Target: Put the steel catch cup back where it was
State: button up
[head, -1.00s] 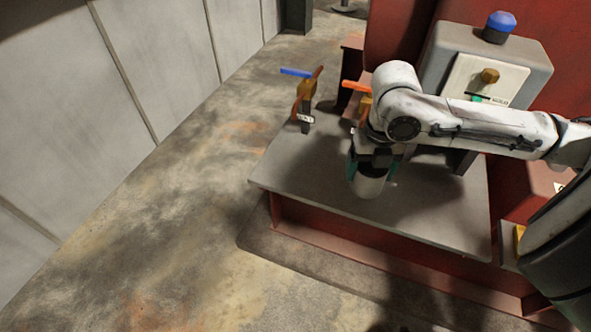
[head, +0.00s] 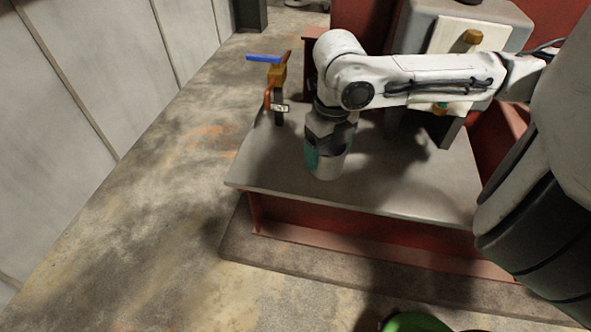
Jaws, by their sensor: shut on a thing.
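The steel catch cup (head: 328,168) is a pale metal cylinder over the grey plate (head: 400,196), towards its left part. My gripper (head: 325,150) points down and is shut on the cup, with a teal finger showing at its left side. The cup looks upright. I cannot tell whether its bottom touches the plate or hangs just above it. My gripper and wrist hide the cup's top.
A valve with a blue lever (head: 263,58) and a small tag (head: 279,107) stands at the plate's left edge. A grey box with a white panel (head: 490,38) stands behind. A green round thing (head: 415,322) shows at the bottom. Concrete floor (head: 130,210) lies open at left.

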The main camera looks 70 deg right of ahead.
jog(key=w+d+f, duration=0.1)
jog(key=w+f, duration=0.3)
jog(key=w, duration=0.1)
jog(key=w+d+f, duration=0.1)
jog(key=w+f, duration=0.1)
jog(key=shift+w+d+f+p, duration=0.25)
jog(key=shift+w+d+p, duration=0.05)
jog(key=shift+d+p, duration=0.1)
jog(key=shift+w+d+f, duration=0.1)
jog(key=shift+w+f, duration=0.4)
jog(key=shift+f, duration=0.2)
jog(key=shift+s+f, duration=0.1)
jog(key=shift+f, duration=1.3)
jog(key=shift+f, duration=0.2)
jog(key=o, duration=1)
jog(key=shift+o, duration=0.2)
jog(key=shift+r, duration=0.15)
